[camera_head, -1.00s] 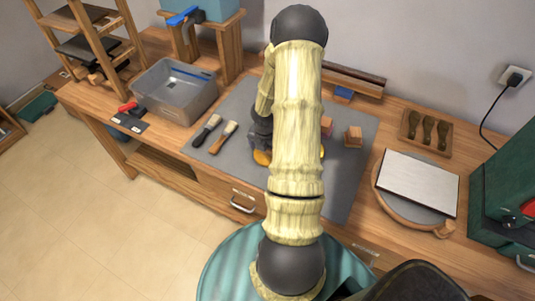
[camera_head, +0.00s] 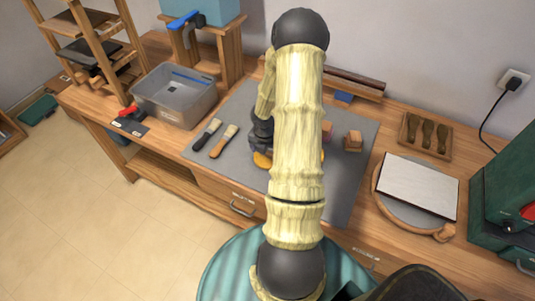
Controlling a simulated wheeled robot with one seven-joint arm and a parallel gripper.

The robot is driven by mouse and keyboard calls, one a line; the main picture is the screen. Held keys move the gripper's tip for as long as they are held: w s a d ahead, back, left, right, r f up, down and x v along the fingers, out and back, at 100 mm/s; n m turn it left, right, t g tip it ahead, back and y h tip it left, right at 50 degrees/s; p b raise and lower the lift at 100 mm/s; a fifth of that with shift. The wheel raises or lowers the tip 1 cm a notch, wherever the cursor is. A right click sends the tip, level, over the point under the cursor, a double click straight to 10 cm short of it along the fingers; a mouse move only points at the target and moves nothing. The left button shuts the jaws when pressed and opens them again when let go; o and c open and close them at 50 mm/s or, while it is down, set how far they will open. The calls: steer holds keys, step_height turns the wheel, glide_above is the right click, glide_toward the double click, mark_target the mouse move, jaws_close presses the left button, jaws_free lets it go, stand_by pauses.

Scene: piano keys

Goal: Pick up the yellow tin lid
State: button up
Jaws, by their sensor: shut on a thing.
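The yellow tin lid (camera_head: 262,160) lies low over the grey mat, mostly hidden behind my arm. My gripper (camera_head: 261,143) is at the lid, dark and largely covered by my arm. It is shut on the lid. I cannot tell whether the lid touches the mat.
Small wooden blocks (camera_head: 353,140) stand to the right. A grey bin (camera_head: 175,95) is at the left, a round board with a pale plate (camera_head: 418,186) at the right.

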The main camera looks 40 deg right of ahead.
step_height(320, 180, up, 10)
steer(key=shift+f+p, duration=0.25)
steer(key=shift+p, duration=0.85)
steer(key=shift+a+f, duration=0.1)
